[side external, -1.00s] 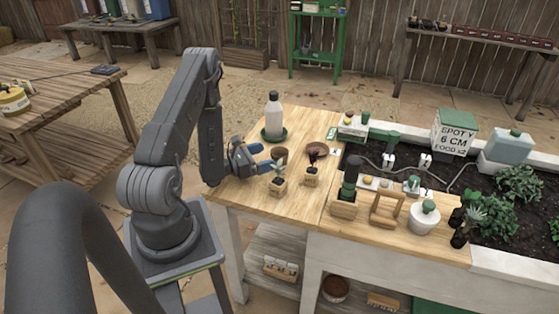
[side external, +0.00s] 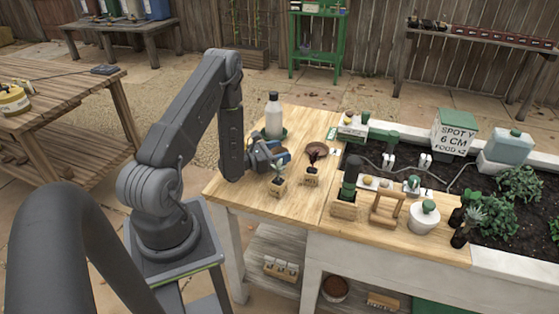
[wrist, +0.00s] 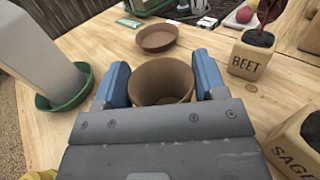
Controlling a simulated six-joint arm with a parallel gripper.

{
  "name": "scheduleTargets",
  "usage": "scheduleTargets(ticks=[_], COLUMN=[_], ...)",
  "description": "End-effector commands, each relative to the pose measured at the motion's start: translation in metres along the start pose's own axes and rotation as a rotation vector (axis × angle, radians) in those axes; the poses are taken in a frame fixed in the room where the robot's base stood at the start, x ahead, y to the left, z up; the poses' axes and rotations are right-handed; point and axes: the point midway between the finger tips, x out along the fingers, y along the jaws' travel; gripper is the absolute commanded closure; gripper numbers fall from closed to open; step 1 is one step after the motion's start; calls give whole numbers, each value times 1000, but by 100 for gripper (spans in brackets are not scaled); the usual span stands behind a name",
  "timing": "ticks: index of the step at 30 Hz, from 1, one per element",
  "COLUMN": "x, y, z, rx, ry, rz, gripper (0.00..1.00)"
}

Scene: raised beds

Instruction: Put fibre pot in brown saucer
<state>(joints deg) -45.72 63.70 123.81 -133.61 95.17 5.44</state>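The brown fibre pot (wrist: 162,80) stands upright between the two blue fingers of my gripper (wrist: 162,78) in the wrist view, its open mouth showing. The fingers flank it closely; I cannot tell whether they press on it. In the side view my gripper (side external: 280,157) is low over the table and hides most or all of the pot. The brown saucer (wrist: 157,38) lies empty on the table beyond the pot; it also shows in the side view (side external: 317,148), to the right of my gripper.
A pale bottle (wrist: 35,50) stands in a green saucer (wrist: 70,93) to the left. The BEET pot (wrist: 250,55) and SAGE pot (wrist: 298,140) stand to the right, with plants. Bare wood lies between the fibre pot and the brown saucer.

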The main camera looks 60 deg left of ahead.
Motion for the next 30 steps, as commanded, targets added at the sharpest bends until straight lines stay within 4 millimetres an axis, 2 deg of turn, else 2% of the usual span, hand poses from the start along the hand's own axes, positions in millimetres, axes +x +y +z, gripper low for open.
scheduleTargets(ticks=[1, 9, 19, 23, 30], x=[0, 0, 0, 0, 0], y=[0, 0, 0, 0, 0], z=[0, 0, 7, 22, 66], rx=[0, 0, 1, 3, 4], ry=[0, 0, -2, -4, -4], rz=[0, 0, 0, 0, -1], gripper=[40, 64, 64, 64, 64])
